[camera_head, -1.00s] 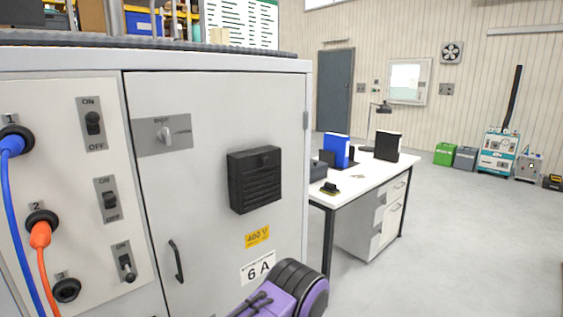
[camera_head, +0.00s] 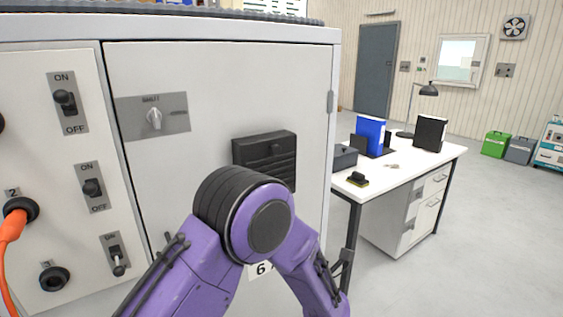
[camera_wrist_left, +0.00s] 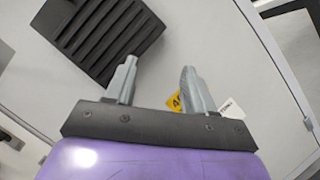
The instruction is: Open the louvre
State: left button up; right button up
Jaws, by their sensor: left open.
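The louvre (camera_head: 265,152) is a black slatted box on the grey cabinet door (camera_head: 220,70). Its lower left part is hidden behind my purple arm in the head view. It also shows in the left wrist view (camera_wrist_left: 98,38), at the upper left, with dark parallel slats. My left gripper (camera_wrist_left: 160,82) is open and empty, with both grey fingers pointing at the door. The louvre lies beyond and left of the left finger; I cannot tell how far. The gripper is not visible in the head view. My right gripper is not in view. A rotary knob (camera_head: 153,117) sits on a metal plate on the door.
Several ON/OFF switches and an orange plug (camera_head: 14,220) are on the panel at left. A white desk (camera_head: 390,178) with folders and a lamp stands right of the cabinet.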

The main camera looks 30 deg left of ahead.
aim_at(277, 152)
pick_arm(q)
notch_tip(277, 152, up, 15)
jog(key=s+n+g+y, duration=0.2)
jog(key=n+g+y, duration=0.4)
jog(key=n, duration=1)
jog(key=p+x, duration=0.1)
jog(key=x, duration=0.2)
jog(key=p+x, duration=0.1)
jog(key=x, duration=0.2)
jog(key=p+x, duration=0.1)
jog(key=x, duration=0.1)
jog(key=shift+w+a+r, duration=0.1)
jog(key=shift+w+r, duration=0.25)
jog(key=shift+w, duration=0.15)
jog(key=shift+w+a, duration=0.25)
jog(key=shift+a, duration=0.15)
